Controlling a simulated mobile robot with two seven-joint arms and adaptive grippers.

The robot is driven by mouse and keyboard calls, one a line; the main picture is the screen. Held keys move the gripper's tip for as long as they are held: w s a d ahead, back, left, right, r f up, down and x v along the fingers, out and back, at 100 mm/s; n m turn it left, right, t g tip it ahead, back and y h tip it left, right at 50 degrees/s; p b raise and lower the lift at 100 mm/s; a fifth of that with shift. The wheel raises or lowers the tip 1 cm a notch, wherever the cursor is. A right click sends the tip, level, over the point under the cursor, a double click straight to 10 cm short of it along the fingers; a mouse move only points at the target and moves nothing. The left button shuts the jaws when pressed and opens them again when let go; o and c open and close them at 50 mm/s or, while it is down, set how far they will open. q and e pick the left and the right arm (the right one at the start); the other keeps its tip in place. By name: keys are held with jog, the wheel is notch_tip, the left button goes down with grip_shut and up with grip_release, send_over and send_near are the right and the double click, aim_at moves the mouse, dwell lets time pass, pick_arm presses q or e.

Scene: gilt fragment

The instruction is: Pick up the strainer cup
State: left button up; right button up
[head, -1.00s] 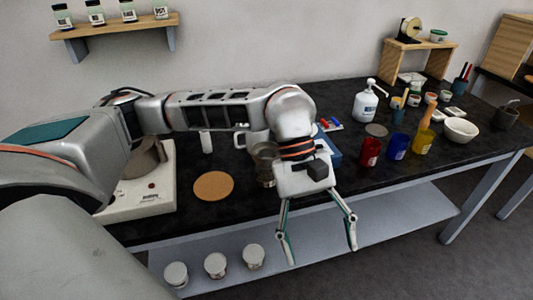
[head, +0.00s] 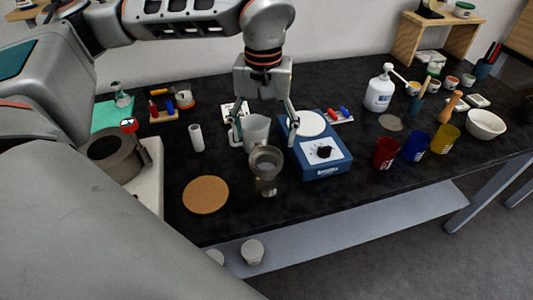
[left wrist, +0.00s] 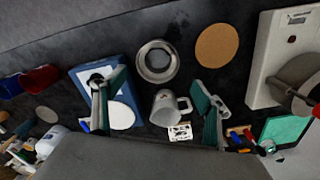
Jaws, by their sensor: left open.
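A metal cup with a wide rim, apparently the strainer cup (head: 265,188), stands upright near the table's front edge in the head view. It also shows from above in the left wrist view (left wrist: 157,76), as a round metal rim with a dark middle. My left gripper (head: 265,140) is open and empty, pointing down just behind the metal cup. In the left wrist view its two fingers (left wrist: 158,98) are spread on either side of a grey-white mug (left wrist: 165,110). The mug (head: 256,130) is behind the metal cup. My right gripper is not in view.
A blue hotplate (head: 325,165) stands close on the right of the metal cup. A cork disc (head: 205,195) lies to its left, with a white cylinder (head: 196,138) behind. Red (head: 385,153), blue (head: 416,147) and yellow (head: 445,138) cups stand farther right.

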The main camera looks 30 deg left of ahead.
aim_at(267, 157)
pick_arm(q)
jog(key=shift+d+f+p, duration=0.15)
jog(key=shift+f, duration=1.7)
jog(key=shift+d+f+p, duration=0.15)
jog(key=shift+f, duration=1.65)
jog(key=c, duration=1)
